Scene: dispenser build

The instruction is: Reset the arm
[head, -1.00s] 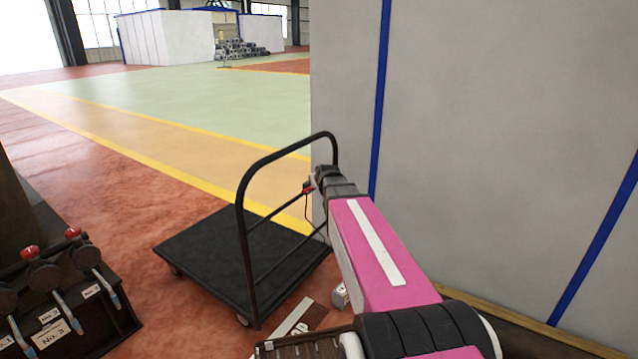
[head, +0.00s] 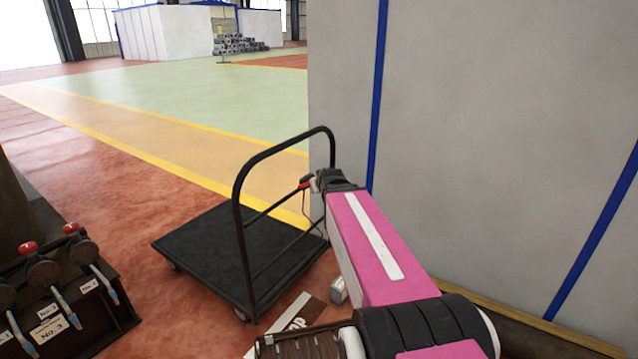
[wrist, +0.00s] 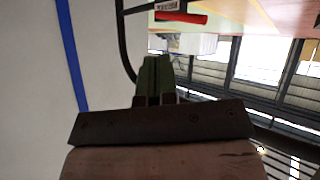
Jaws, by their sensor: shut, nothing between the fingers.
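My arm (head: 380,245), pink with a pale stripe, reaches forward from the bottom of the head view towards the trolley handle. In the wrist view my gripper (wrist: 155,76) shows as two green fingers pressed together, with nothing between them. In the head view the fingers cannot be made out beyond the dark wrist. A small red item (head: 305,183) with a thin cable shows by the wrist; a red cylinder (wrist: 182,17) is also beyond the fingers in the wrist view. I cannot tell whether it touches my arm.
A black trolley (head: 205,245) with a tall handle stands left of the arm. A grey wall panel (head: 480,130) with blue strips stands close on the right. A dark lever box (head: 75,305) is at lower left. Open floor (head: 180,110) lies beyond the trolley.

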